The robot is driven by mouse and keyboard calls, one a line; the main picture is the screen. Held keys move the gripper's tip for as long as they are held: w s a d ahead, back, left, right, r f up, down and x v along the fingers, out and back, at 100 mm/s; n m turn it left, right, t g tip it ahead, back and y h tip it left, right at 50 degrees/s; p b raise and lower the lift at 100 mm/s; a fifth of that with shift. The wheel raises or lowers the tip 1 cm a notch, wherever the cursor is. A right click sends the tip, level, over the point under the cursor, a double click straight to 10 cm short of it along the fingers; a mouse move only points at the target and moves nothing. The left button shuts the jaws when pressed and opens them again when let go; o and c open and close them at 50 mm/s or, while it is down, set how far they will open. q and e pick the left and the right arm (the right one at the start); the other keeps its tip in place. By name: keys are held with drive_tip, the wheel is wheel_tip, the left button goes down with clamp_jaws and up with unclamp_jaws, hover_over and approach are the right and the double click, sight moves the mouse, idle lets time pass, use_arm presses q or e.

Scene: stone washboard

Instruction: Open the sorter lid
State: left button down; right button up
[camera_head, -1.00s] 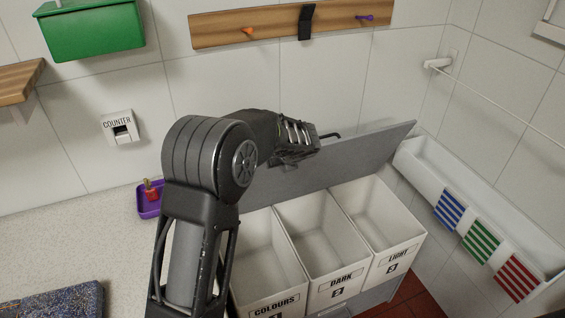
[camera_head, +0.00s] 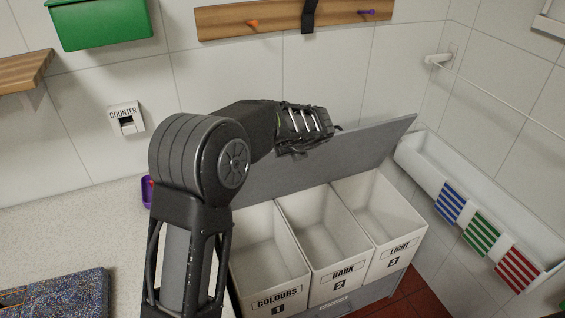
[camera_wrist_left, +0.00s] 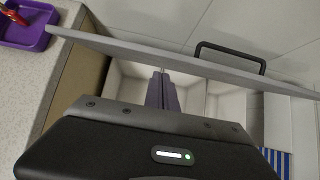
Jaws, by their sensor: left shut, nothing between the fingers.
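The grey sorter lid (camera_head: 350,150) stands raised and leans back behind the sorter's three white bins, whose insides are exposed. In the left wrist view the lid (camera_wrist_left: 125,50) crosses the upper part as a long slanted edge, with its black handle (camera_wrist_left: 232,56) on the far side. My left gripper (camera_head: 335,130) is at the lid's upper edge in the head view and hides the handle there. Its fingers (camera_wrist_left: 163,90) are shut and empty, on the bins' side of the lid in the wrist view. I cannot tell if they touch the lid. My right gripper is not in view.
The bins are labelled COLOURS (camera_head: 277,299), DARK and LIGHT. A white wall trough (camera_head: 470,200) with striped cloths is at the right. A wooden rail (camera_head: 280,20) is on the wall above. A purple tray (camera_wrist_left: 25,27) sits on the counter at the left.

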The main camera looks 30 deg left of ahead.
use_arm(q)
wheel_tip(320, 180, up, 5)
drive_tip(key=shift+w+r, duration=0.15)
idle(0.3)
drive_tip(key=w+d+f+n+t+h, duration=0.2)
drive_tip(key=d+f+n+h, duration=0.2)
drive_tip(key=d+f+n, duration=0.45)
drive_tip(key=s+d+f+n+g+h, duration=0.2)
drive_tip(key=s+d+f+n+h, duration=0.35)
drive_tip(key=d+f, duration=0.75)
drive_tip(key=s+d+f+n+g, duration=0.1)
drive_tip(key=s+f+n, duration=0.3)
drive_tip(key=s, duration=0.7)
drive_tip(key=s+d+f+n+g, duration=0.2)
drive_tip(key=s+f+n, duration=0.3)
drive_tip(key=s+f, duration=0.4)
drive_tip(key=s+d+f+n+g+b, duration=0.1)
drive_tip(key=s+d+f+n, duration=0.2)
drive_tip(key=s, duration=1.1)
wheel_tip(320, 180, down, 3)
drive_tip(key=shift+d+f+n+g+h, duration=0.2)
drive_tip(key=shift+n+g+h, duration=0.2)
drive_tip(key=shift+n, duration=0.5)
